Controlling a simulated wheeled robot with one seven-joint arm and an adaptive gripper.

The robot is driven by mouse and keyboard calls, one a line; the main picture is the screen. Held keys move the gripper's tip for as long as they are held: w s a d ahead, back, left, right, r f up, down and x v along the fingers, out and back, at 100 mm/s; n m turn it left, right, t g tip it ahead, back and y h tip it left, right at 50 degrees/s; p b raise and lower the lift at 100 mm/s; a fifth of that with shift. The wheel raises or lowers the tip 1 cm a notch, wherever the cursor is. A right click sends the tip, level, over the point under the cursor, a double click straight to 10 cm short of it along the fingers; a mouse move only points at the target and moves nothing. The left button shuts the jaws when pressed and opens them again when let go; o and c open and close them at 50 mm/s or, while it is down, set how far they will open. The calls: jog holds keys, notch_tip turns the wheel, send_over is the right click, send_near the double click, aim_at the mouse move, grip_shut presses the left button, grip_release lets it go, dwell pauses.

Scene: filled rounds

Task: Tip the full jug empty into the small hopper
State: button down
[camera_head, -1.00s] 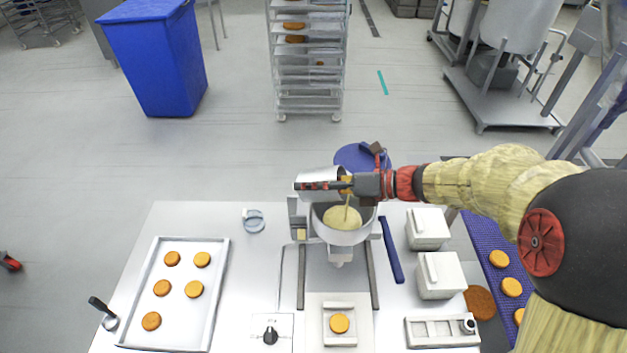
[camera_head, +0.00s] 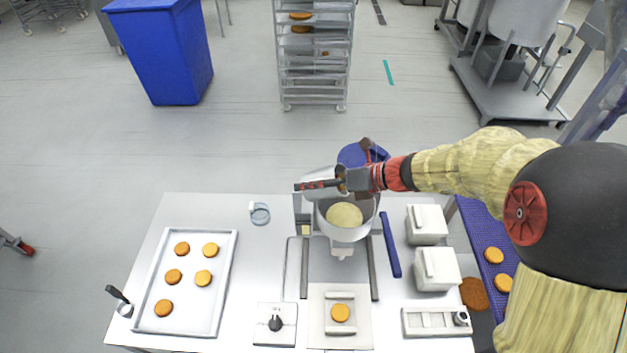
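The metal jug (camera_head: 318,174) is held tipped above the small hopper (camera_head: 351,233), a round steel bowl at the middle back of the table. My gripper (camera_head: 322,185) reaches in from the right and is shut on the jug, one dark finger lying across its side. A pale yellow batter mound (camera_head: 344,214) sits inside the hopper. No stream shows between jug and hopper. The jug's inside is hidden, so I cannot tell whether any batter is left in it.
A tray (camera_head: 226,262) of several round cakes lies left. One cake (camera_head: 340,313) sits under the hopper's machine. A blue belt (camera_head: 478,222) runs along the far right. The table's middle left is clear.

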jog(key=shift+a+f+h+p, duration=0.1)
jog(key=shift+a+h+p, duration=0.45)
jog(key=shift+p, duration=1.4)
